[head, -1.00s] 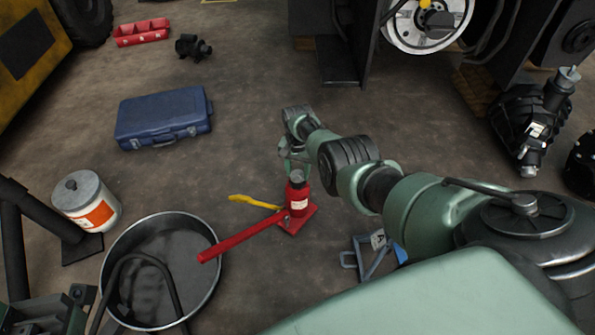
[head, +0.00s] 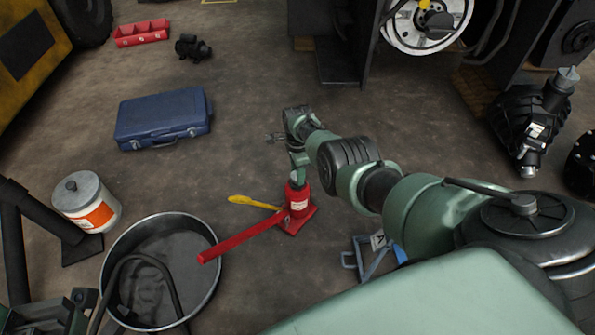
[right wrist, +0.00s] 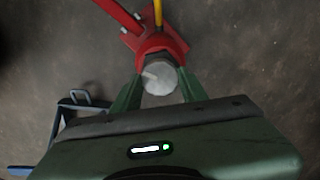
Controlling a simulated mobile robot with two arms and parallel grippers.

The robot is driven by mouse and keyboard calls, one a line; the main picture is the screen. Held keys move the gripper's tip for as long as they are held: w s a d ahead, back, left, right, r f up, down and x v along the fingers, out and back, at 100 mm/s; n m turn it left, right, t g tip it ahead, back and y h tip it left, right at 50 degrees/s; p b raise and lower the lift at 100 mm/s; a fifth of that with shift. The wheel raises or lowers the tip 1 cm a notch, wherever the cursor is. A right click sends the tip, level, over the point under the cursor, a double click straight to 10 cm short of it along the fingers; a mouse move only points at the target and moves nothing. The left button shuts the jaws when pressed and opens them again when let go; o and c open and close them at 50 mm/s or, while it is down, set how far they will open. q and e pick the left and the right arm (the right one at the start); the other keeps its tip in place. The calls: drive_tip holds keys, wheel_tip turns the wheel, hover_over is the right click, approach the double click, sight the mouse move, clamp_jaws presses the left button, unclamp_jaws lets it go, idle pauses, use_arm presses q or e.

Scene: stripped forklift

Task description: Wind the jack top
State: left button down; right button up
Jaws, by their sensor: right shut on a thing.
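The jack is a small red bottle jack (head: 297,205) standing upright on a red base plate in the head view, with a long red handle (head: 240,238) sloping down to the left. It also shows in the right wrist view (right wrist: 158,45). My right gripper (head: 299,175) is right above the jack. In the right wrist view its green fingers (right wrist: 159,84) are on both sides of the round grey jack top (right wrist: 158,77), shut on it. In the head view the fingers mostly hide the jack top.
A yellow bar (head: 252,202) lies beside the jack. A round metal pan (head: 217,270) is at the lower left, with a white and orange bucket (head: 88,203) behind it. A blue frame (head: 372,258) stands close on the right. A blue case (head: 163,118) lies beyond; floor between is clear.

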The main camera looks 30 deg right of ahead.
drive_tip(key=shift+w+d+r+m, duration=0.1)
drive_tip(key=shift+r+m, duration=0.05)
drive_tip(key=shift+m, duration=0.95)
drive_tip(key=shift+w+r+m, duration=0.1)
drive_tip(key=shift+m, duration=1)
drive_tip(key=o, duration=1.4)
drive_tip(key=shift+s, duration=0.1)
